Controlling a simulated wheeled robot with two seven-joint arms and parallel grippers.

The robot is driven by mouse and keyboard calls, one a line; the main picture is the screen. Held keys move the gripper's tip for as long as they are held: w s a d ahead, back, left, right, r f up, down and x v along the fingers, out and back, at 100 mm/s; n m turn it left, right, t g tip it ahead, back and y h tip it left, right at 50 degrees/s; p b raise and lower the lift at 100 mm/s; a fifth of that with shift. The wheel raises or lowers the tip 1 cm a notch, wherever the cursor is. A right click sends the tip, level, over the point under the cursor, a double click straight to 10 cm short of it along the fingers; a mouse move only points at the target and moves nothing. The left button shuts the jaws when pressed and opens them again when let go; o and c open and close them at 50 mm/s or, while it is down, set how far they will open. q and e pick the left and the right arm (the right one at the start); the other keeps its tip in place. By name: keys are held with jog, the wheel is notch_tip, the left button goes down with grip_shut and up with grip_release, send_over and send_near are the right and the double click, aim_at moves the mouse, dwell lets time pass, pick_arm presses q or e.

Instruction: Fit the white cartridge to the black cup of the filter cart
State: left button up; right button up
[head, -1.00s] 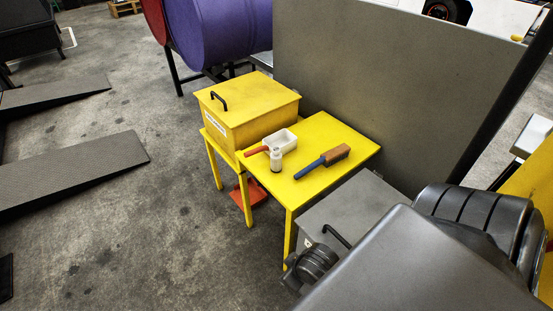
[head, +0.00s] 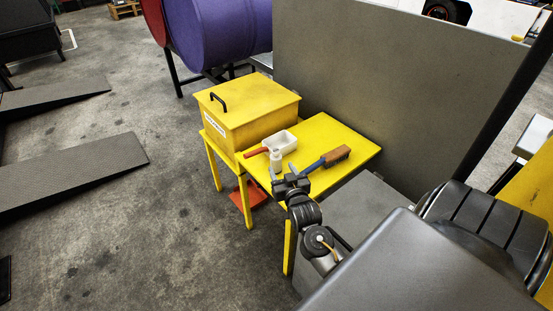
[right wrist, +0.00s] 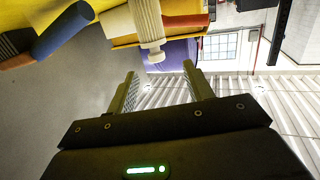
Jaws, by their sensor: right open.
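The white cartridge (head: 276,156) stands upright on the yellow table (head: 345,142), near its left edge. In the right wrist view the ribbed white cartridge (right wrist: 147,25) appears upside down, beyond the fingertips and apart from them. My right gripper (head: 288,177) is open and empty at the near edge of the table, just short of the cartridge; its two fingers (right wrist: 160,72) also show in the right wrist view. My left gripper is not in view. I cannot make out the filter cart or its black cup.
A white scoop (head: 287,141) with a red handle lies just behind the cartridge. A blue-handled brush (head: 337,155) lies to the right, close to my right gripper. A yellow box (head: 250,112) stands at the left. A grey panel (head: 400,85) rises behind the table.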

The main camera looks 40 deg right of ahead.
aim_at(275, 149)
jog(key=shift+h, duration=0.4)
jog(key=x, duration=0.7)
jog(key=r+x, duration=0.1)
jog(key=x, duration=0.3)
jog(key=shift+w+d+f, duration=0.1)
jog(key=shift+w+d, duration=0.05)
jog(key=shift+d, duration=0.15)
grip_shut()
